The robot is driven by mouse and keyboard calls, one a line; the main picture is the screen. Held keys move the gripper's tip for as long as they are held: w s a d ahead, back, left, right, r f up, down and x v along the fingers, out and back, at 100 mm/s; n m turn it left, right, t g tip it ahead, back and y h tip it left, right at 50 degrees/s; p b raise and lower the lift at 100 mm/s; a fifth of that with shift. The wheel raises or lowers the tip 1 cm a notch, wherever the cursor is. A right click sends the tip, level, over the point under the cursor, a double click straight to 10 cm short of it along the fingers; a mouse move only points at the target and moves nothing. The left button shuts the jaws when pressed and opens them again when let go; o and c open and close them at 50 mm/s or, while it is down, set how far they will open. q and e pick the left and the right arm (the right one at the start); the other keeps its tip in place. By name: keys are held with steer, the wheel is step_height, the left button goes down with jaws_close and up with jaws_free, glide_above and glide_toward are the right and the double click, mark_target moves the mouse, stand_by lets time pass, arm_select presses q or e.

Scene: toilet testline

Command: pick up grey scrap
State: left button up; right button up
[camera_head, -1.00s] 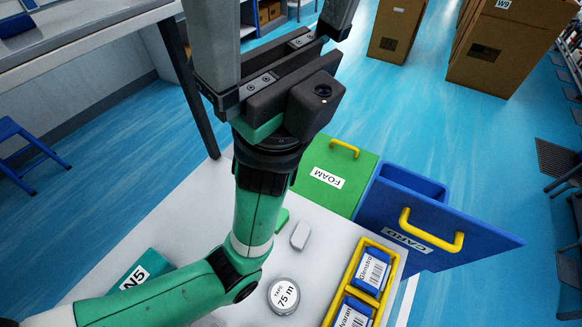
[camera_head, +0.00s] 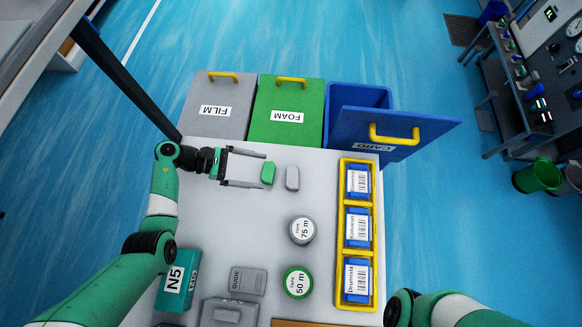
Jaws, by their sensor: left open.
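The grey scrap (camera_head: 292,178) is a small light-grey rounded block lying on the table near its far edge. A similar green scrap (camera_head: 268,173) lies just to its left. My left gripper (camera_head: 262,170) reaches in from the left with its two fingers spread and pointing right. Its fingertips are at the green scrap, on the far and near sides of it, and stop short of the grey scrap. I cannot tell how high the fingers are above the table. Part of my right arm shows at the bottom right, but its gripper does not.
Beyond the table stand a grey FILM bin (camera_head: 217,115), a green FOAM bin (camera_head: 288,100) and an open blue CARD bin (camera_head: 350,97). A yellow tray (camera_head: 341,213) of blue boxes is to the right. Tape rolls (camera_head: 302,230) and a teal N5 box (camera_head: 178,281) are nearer.

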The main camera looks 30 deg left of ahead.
mark_target(293, 177)
arm_select(q)
steer(key=x, duration=0.5)
steer(key=b+x, duration=0.1)
steer(key=x, duration=0.4)
steer(key=shift+b, duration=0.3)
steer(key=shift+a, duration=0.1)
steer(key=shift+c, duration=0.2)
steer(key=c, duration=0.9)
